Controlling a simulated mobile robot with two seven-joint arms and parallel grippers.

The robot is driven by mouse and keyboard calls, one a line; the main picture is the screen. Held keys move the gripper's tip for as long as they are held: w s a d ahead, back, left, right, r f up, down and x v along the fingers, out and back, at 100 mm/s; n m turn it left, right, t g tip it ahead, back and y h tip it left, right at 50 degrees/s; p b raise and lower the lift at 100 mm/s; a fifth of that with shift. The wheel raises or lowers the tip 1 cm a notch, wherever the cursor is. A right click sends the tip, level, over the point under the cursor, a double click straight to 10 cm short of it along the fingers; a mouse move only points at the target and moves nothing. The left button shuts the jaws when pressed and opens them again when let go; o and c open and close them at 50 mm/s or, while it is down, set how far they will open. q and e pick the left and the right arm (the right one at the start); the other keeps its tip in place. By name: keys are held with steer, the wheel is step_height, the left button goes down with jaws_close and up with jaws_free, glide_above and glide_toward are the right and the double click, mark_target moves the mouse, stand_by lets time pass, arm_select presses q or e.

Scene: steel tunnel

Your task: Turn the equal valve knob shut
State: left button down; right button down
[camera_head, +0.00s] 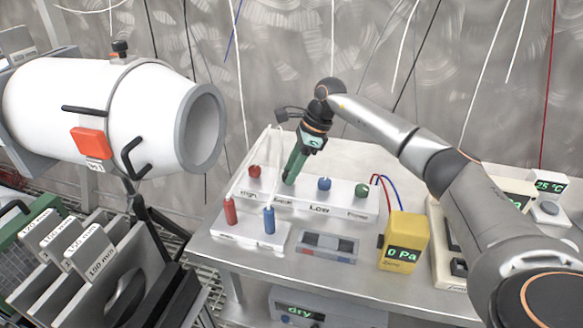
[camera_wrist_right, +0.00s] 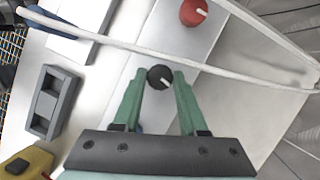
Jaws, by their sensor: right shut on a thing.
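The white valve block (camera_head: 345,196) on the steel table carries a row of knobs: red (camera_head: 254,171), blue (camera_head: 324,184) and green (camera_head: 362,190). My right gripper (camera_head: 291,176) reaches down with green fingers between the red and blue knobs, over the second label, which is hard to read. In the right wrist view, a black knob (camera_wrist_right: 160,77) with a white pointer mark sits between the fingertips of the shut gripper. The mark slants to the lower right. The fingers hide this knob in the head view. My left gripper is not in view.
A white cable (camera_wrist_right: 150,48) crosses close to the knobs. In front stand red (camera_head: 230,211) and blue (camera_head: 269,220) cylinders, a grey tray (camera_head: 327,246) and a yellow meter (camera_head: 403,241) reading 0 Pa. A big white cylinder (camera_head: 110,110) is at left.

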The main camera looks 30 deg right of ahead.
steer(key=shift+w+r+n+g, duration=0.1)
steer(key=shift+n+g, duration=0.2)
steer(key=shift+n, duration=0.5)
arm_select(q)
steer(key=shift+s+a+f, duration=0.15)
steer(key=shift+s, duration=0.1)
arm_select(e)
steer(key=shift+n, duration=0.3)
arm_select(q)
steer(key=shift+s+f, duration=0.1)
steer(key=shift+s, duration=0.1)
arm_select(e)
steer(key=c, duration=0.9)
jaws_free()
steer(key=o, duration=0.5)
steer(key=shift+c, duration=0.2)
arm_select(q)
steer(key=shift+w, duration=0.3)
arm_select(e)
steer(key=shift+d, duration=0.1)
